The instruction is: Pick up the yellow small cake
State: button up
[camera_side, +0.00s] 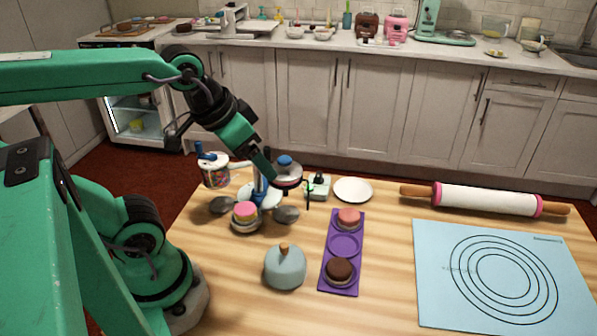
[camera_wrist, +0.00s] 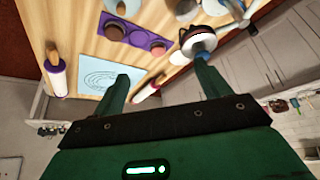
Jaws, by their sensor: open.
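I cannot make out a plainly yellow small cake. In the side view, a small cake with a pink top and a paler layer below (camera_side: 245,211) sits on a small round stand at the left of the table. A pink-topped cake (camera_side: 348,216) and a dark brown cake (camera_side: 339,269) sit on the purple tray (camera_side: 344,244), with an empty round spot between them. My gripper (camera_side: 267,172) is above the back left of the table, in front of a blue-knobbed pot.
A grey-blue domed lid (camera_side: 285,268) stands left of the tray. A jar with a blue top (camera_side: 214,171) and a white plate (camera_side: 353,190) stand at the back. A rolling pin (camera_side: 487,200) and blue mat (camera_side: 435,300) fill the right. Bare wood shows between mat and tray.

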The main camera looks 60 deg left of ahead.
jog(key=shift+a, duration=0.1)
jog(key=m+g, duration=0.6)
send_over(245, 209)
jog(key=f, duration=1.3)
jog(key=shift+w+a+f, duration=0.15)
jog(key=shift+a+f, duration=0.05)
jog(key=shift+f, duration=0.2)
jog(key=shift+f, duration=1.3)
jog(key=shift+f, duration=0.1)
jog(key=shift+d+f, duration=0.15)
jog(key=shift+f, duration=2.35)
